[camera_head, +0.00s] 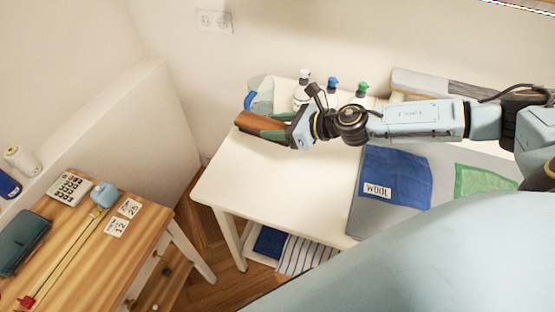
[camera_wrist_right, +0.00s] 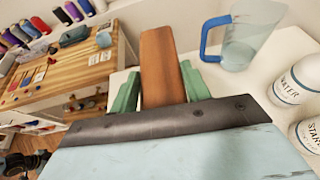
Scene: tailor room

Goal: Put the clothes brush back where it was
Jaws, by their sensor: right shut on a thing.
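The clothes brush, a brown wooden block, shows in the head view (camera_head: 258,124) at the back left of the white table (camera_head: 262,180). In the right wrist view the brush (camera_wrist_right: 161,65) stands out between two green fingers. My right gripper (camera_head: 279,131) is shut on the brush; its fingers also show in the wrist view (camera_wrist_right: 160,88). I cannot tell whether the brush touches the tabletop. My left gripper is not in view.
A clear jug with a blue handle (camera_wrist_right: 232,42) stands close beside the brush. White bottles (camera_wrist_right: 290,80) stand near it. A blue cloth marked WOOL (camera_head: 396,178) and a green cloth (camera_head: 484,181) lie to the right. The table's front left is clear. A wooden desk (camera_head: 70,235) stands at left.

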